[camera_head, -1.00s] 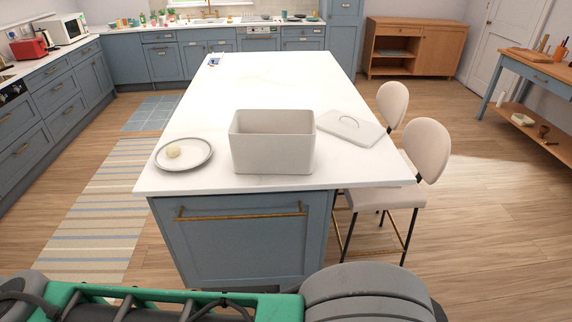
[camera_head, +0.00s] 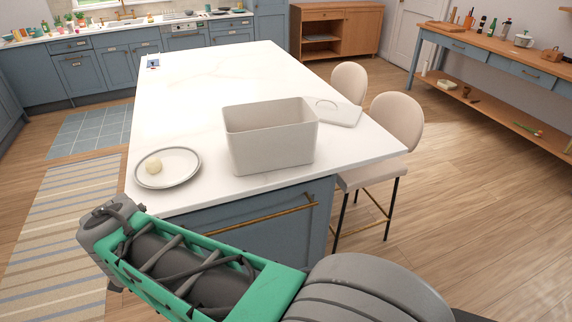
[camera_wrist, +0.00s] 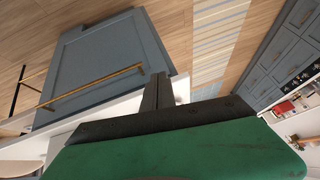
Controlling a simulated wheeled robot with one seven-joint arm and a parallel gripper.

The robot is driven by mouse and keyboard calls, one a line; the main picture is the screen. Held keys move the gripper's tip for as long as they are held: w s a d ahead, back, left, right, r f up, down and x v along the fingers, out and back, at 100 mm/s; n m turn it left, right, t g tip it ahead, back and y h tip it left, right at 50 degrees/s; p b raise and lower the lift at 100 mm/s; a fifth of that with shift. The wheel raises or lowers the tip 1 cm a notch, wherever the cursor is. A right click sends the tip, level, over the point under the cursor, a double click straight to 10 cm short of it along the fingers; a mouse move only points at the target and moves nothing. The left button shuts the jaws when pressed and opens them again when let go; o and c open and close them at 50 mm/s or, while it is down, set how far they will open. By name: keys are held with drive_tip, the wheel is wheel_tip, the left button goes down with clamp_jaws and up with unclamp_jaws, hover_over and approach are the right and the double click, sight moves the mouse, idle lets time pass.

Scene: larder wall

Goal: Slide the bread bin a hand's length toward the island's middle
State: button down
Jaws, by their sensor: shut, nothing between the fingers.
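The bread bin (camera_head: 270,140) is a pale grey open box near the near end of the white island top (camera_head: 200,90). It looks empty. Its flat lid (camera_head: 335,112) with a loop handle lies on the top behind it to the right, and the bin hides part of it. My arm crosses the bottom of the head view, in front of the island and apart from the bin. My gripper (camera_wrist: 158,90) shows in the wrist view, shut and empty, near the island's blue end panel (camera_wrist: 105,58). The bin is not seen in the wrist view.
A plate (camera_head: 168,168) with a pale round item sits left of the bin. Two stools (camera_head: 393,125) stand along the island's right side. A brass rail (camera_head: 265,214) crosses the end panel. The island's middle is clear, with a small blue item (camera_head: 153,63) at its far left.

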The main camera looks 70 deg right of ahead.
drive_tip(key=d+f+m+h+b, duration=0.3)
drive_tip(key=d+f+m, duration=0.3)
drive_tip(key=d, duration=0.5)
drive_tip(key=m+g+h+b, duration=0.45)
drive_tip(key=m+h, duration=0.75)
drive_tip(key=m, duration=0.8)
approach(285, 151)
drive_tip(key=s+d, duration=0.2)
drive_tip(key=s, duration=0.1)
drive_tip(key=shift+g, duration=0.25)
drive_tip(key=shift+w+d+r+p, duration=0.1)
drive_tip(key=shift+w+d+p, duration=0.65)
drive_tip(key=shift+w+d, duration=1.15)
drive_tip(key=shift+s, duration=0.1)
